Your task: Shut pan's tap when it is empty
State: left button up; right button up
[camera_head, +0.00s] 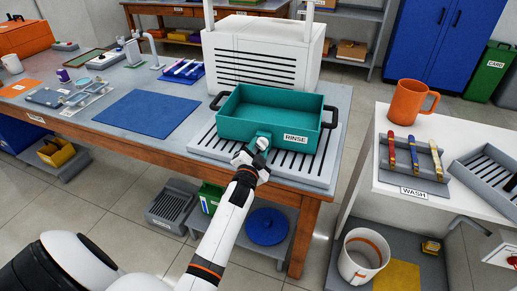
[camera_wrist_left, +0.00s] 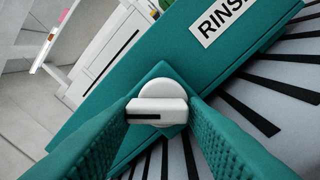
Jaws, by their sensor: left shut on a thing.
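A teal pan (camera_head: 270,105) with black side handles and a RINSE label sits on a slotted grey drain board (camera_head: 212,143). Its inside shows plain teal, with no water that I can make out. The tap (camera_wrist_left: 160,92) is on the pan's near wall, with a white knob whose bar handle has a black mark at its left end. My left gripper (camera_head: 257,152) is at the tap. In the left wrist view its teal textured fingers (camera_wrist_left: 158,122) are on both sides of the knob, shut on it. My right gripper is in neither view.
A white slatted machine (camera_head: 265,55) stands behind the pan. A blue mat (camera_head: 145,113) lies left of the board. A white bucket (camera_head: 362,258) stands below the counter.

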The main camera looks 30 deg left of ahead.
pick_arm(q)
jog(key=shift+r, duration=0.1)
dwell(0.3)
jog(key=o, duration=0.9)
jog(key=shift+s, duration=0.1)
jog(key=shift+s+d, duration=0.1)
jog(key=shift+s, duration=0.1)
jog(key=v, duration=1.1)
jog(key=shift+s, duration=0.2)
jog(key=shift+d, duration=0.1)
